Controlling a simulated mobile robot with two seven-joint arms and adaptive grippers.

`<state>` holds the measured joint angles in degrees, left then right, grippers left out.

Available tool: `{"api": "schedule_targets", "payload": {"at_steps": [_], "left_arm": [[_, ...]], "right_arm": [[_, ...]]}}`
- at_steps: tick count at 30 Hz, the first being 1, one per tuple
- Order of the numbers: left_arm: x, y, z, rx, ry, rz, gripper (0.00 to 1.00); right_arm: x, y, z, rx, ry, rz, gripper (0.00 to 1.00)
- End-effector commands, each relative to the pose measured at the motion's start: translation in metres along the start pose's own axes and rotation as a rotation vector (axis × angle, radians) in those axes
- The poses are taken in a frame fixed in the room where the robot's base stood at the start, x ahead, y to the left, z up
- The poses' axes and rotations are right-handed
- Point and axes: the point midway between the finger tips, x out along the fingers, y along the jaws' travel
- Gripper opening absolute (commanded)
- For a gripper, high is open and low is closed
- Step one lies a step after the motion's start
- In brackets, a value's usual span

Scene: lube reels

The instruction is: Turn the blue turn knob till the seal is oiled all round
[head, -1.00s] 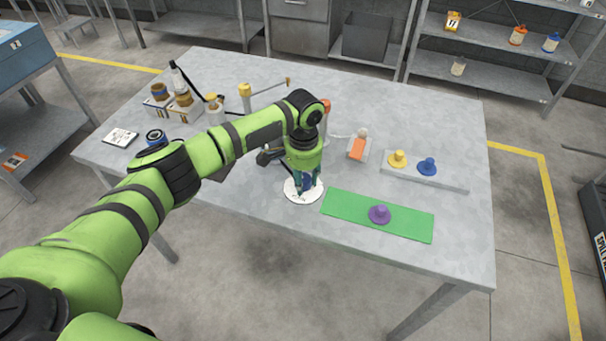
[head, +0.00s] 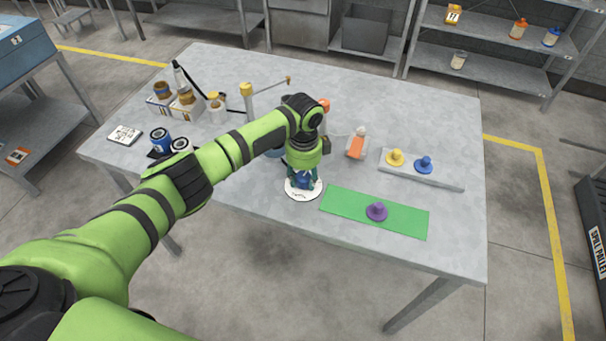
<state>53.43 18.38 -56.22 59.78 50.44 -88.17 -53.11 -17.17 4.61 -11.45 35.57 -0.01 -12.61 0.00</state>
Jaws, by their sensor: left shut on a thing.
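My left gripper (head: 303,186) points straight down over a white round disc (head: 296,195) near the front middle of the table. It is shut on a blue turn knob (head: 304,177) at the disc. The fingers hide most of this knob. Dark marks show on the front of the disc. I cannot make out a seal or how far any oil reaches round it. My right gripper is not in view.
A green mat (head: 346,202) with a purple knob (head: 377,211) lies right of the disc. A grey tray (head: 446,180) holds a yellow knob (head: 396,157) and another blue knob (head: 424,165). An orange-and-grey item (head: 356,147) stands behind. Cans and bottles crowd the table's left.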

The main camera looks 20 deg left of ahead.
Motion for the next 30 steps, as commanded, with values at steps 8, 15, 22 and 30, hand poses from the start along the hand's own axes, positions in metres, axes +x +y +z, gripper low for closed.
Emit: {"api": "schedule_targets", "payload": {"at_steps": [8, 15, 22, 30], "left_arm": [[-0.0031, -0.0009, -0.0058, 0.269, 0.013, -0.010, 0.09], [-0.0026, 0.0001, -0.0060, 0.496, 0.013, -0.010, 0.09], [-0.0021, 0.0011, -0.0061, 0.691, 0.013, -0.010, 0.09], [-0.0016, 0.0023, -0.0062, 0.851, 0.013, -0.009, 0.09]], "right_arm": [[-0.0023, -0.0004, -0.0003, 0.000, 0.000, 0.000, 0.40], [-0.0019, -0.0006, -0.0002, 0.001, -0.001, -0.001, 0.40], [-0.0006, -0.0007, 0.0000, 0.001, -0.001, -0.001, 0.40], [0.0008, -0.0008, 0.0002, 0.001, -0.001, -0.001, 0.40]]}}
